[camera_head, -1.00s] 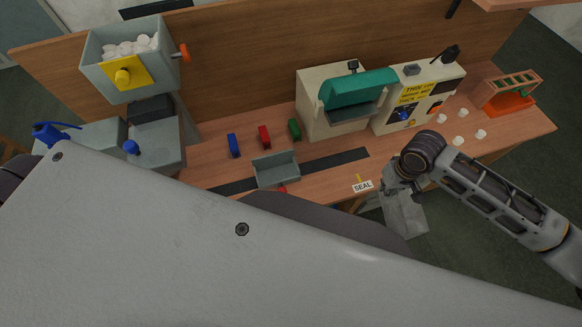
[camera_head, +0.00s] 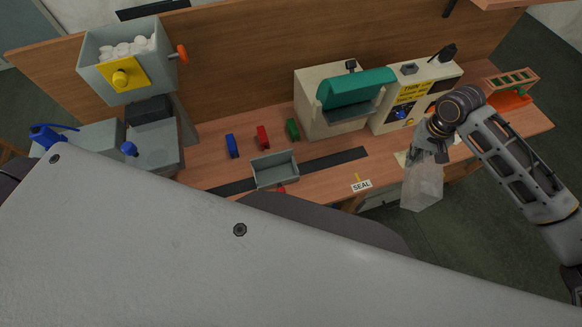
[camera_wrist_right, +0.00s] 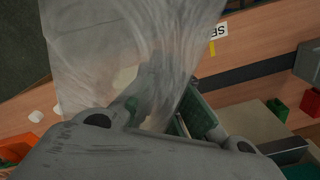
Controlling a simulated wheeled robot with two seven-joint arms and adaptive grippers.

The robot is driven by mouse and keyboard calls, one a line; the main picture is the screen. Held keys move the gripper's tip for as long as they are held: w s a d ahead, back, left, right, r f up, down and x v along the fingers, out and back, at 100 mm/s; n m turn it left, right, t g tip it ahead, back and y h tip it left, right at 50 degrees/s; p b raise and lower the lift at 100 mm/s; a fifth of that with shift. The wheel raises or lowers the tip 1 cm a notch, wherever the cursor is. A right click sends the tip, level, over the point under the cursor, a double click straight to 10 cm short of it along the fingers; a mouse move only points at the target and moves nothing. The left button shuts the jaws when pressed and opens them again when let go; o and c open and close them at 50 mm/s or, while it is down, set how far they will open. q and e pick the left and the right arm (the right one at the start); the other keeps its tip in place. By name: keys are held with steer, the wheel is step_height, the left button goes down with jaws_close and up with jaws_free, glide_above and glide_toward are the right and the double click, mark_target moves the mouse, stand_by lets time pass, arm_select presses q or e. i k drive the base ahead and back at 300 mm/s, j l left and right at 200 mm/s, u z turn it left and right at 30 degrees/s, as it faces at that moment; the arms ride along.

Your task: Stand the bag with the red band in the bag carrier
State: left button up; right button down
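My right gripper (camera_head: 430,146) is shut on the top of a clear, crumpled bag (camera_head: 423,185), which hangs below it over the table's front edge. In the right wrist view, the bag (camera_wrist_right: 115,50) spreads out from the gripper (camera_wrist_right: 165,118) and looks empty. I cannot make out a red band on it. An orange, slotted rack (camera_head: 511,84), likely the bag carrier, stands at the table's right end, beyond the gripper and partly behind my right arm. A bit of orange shows in the right wrist view (camera_wrist_right: 20,146). My left gripper is not in view.
A cream machine with a green cover (camera_head: 355,92) and a control box (camera_head: 418,95) stand at the back. A grey tray (camera_head: 275,170), small blue, red and green blocks, and a SEAL label (camera_head: 362,186) lie left of the gripper. White discs (camera_wrist_right: 35,117) lie near the orange rack.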

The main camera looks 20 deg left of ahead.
mark_target(275, 176)
steer(key=k+j+u, duration=0.1)
steer(key=k+j, duration=0.4)
steer(key=j, duration=0.2)
steer(key=k+j+u, duration=0.15)
steer(key=j, duration=0.2)
steer(key=k+j, duration=0.3)
steer(key=k+j+u, duration=0.15)
steer(key=j, duration=0.35)
steer(key=k+j, duration=0.25)
steer(key=j, duration=0.15)
steer(key=u, duration=0.05)
